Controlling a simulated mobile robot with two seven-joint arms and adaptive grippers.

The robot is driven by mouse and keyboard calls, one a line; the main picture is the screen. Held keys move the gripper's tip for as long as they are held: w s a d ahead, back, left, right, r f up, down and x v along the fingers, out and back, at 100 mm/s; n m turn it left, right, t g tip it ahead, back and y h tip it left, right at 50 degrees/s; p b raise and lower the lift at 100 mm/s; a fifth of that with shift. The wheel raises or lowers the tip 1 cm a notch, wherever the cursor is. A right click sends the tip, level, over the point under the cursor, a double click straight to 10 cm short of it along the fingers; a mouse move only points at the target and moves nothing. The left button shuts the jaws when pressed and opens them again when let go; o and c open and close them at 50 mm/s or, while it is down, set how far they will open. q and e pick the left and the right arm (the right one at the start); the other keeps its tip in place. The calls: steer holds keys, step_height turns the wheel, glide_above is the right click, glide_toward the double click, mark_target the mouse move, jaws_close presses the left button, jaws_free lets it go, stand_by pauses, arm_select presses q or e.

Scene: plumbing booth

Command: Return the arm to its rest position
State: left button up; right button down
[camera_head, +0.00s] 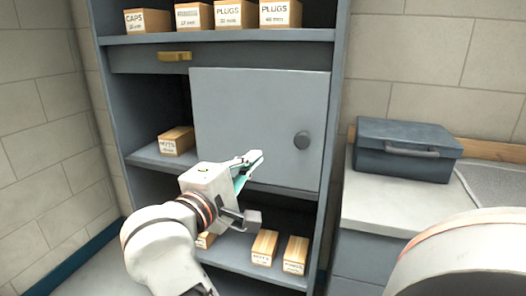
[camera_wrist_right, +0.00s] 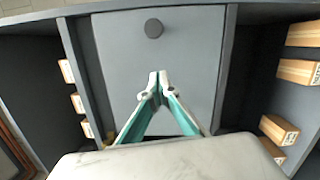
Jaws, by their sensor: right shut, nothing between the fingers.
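My right gripper (camera_head: 252,160) is in front of the shelf unit, just below the middle of the grey door (camera_head: 255,110). Its teal-and-grey fingers are shut with nothing between them. In the right wrist view the fingertips (camera_wrist_right: 158,78) meet in front of the door panel (camera_wrist_right: 185,60), below the round knob (camera_wrist_right: 154,28). I cannot tell whether they touch the door. In the head view the knob (camera_head: 302,140) is to the right of the gripper, clear of it. My left gripper is not in view.
The shelf unit (camera_head: 215,38) holds labelled boxes on top, a box (camera_head: 176,140) left of the door and several below, behind my arm. A brass handle (camera_head: 175,56) is above. A grey toolbox (camera_head: 405,148) rests on the counter (camera_head: 395,215) at right.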

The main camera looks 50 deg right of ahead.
steer(key=shift+v, duration=1.1)
